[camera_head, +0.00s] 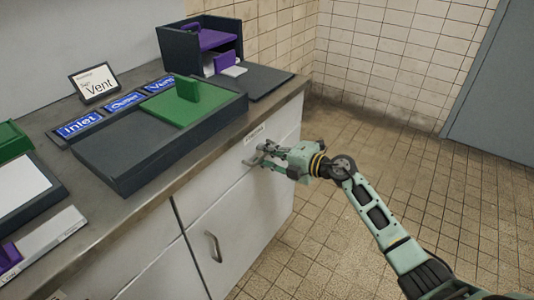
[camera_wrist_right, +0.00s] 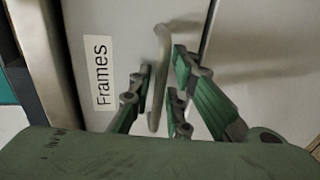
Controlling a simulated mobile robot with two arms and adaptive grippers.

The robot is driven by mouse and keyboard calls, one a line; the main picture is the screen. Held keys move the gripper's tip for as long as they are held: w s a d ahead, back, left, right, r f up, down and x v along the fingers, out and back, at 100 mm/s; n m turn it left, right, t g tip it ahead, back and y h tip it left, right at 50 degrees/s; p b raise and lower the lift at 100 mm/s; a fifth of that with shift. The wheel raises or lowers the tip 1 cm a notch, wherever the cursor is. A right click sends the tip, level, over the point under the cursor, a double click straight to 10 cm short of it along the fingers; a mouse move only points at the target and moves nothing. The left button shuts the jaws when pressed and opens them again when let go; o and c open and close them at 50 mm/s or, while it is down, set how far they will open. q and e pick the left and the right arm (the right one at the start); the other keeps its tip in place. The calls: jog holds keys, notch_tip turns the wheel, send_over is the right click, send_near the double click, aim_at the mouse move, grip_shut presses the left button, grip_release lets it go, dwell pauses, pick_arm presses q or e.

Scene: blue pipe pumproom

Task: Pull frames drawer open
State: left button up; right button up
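The frames drawer (camera_head: 277,133) is the white upper front at the right end of the counter; it looks flush with the cabinet. Its label reads "Frames" in the right wrist view (camera_wrist_right: 101,72). Its curved metal handle (camera_wrist_right: 162,50) stands between the fingers of my right gripper (camera_wrist_right: 161,88). Small gaps show between the fingers and the handle, so the gripper looks open around it. In the head view my right gripper (camera_head: 266,156) is at the drawer front and partly hides the handle. My left gripper is not in view.
A lower door with a handle (camera_head: 213,246) is below and left. The tiled floor (camera_head: 330,240) is clear.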

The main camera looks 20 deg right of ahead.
jog(key=shift+c, duration=0.5)
grip_shut()
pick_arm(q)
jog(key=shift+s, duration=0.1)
pick_arm(e)
jog(key=shift+d+f, duration=0.1)
